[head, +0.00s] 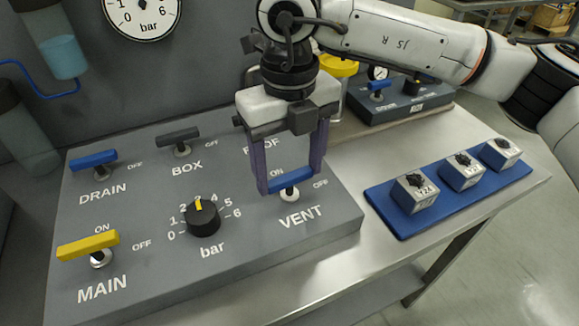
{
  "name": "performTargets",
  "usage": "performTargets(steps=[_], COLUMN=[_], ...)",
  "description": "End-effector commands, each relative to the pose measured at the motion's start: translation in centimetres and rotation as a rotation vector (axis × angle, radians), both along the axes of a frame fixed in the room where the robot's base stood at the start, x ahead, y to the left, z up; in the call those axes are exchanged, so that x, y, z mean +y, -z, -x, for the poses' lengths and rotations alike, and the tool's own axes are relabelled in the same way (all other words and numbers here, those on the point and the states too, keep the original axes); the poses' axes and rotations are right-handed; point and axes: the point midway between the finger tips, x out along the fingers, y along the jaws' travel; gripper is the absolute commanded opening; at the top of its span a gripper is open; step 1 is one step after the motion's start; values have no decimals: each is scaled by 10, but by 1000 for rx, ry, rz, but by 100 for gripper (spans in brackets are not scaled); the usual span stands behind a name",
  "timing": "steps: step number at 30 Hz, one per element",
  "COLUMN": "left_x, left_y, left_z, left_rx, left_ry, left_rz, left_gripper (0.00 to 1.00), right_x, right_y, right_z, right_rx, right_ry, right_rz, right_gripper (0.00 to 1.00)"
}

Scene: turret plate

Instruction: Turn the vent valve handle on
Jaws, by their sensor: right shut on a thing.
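The vent valve handle is a short blue bar (291,181) on a light round stem, above the VENT label on the grey panel (240,255). In the head view the bar lies crosswise, its right end toward the OFF mark; the ON mark is just behind it. My right gripper (290,184) comes down from above with its two purple fingers at the two ends of the blue bar, shut on it. The finger tips partly cover the bar's ends. My left gripper is not in view.
The panel also bears a blue DRAIN handle (93,159), a dark BOX handle (178,136), a yellow MAIN handle (88,246) and a black bar knob (203,218). A blue tray (398,224) with three small blocks lies right. Bare metal table shows between.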

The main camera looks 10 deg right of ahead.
Motion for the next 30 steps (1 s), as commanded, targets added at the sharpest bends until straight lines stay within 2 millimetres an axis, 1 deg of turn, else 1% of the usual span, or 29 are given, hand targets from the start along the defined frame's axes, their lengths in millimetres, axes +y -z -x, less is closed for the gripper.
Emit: performTargets(steps=[1,8,15,26,30], left_x=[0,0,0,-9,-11], left_y=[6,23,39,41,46], left_z=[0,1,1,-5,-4], left_rx=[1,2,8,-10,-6], left_ry=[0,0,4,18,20], left_rz=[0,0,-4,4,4], left_gripper=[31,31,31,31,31], right_x=[0,0,0,0,0], right_y=[2,3,2,1,1], right_z=[0,0,0,0,0], right_rx=[0,-2,-1,-2,-2], right_ry=[-27,-207,-434,-776,-909], right_rz=[0,0,0,0,-1], right_gripper=[44,44,44,44,44])
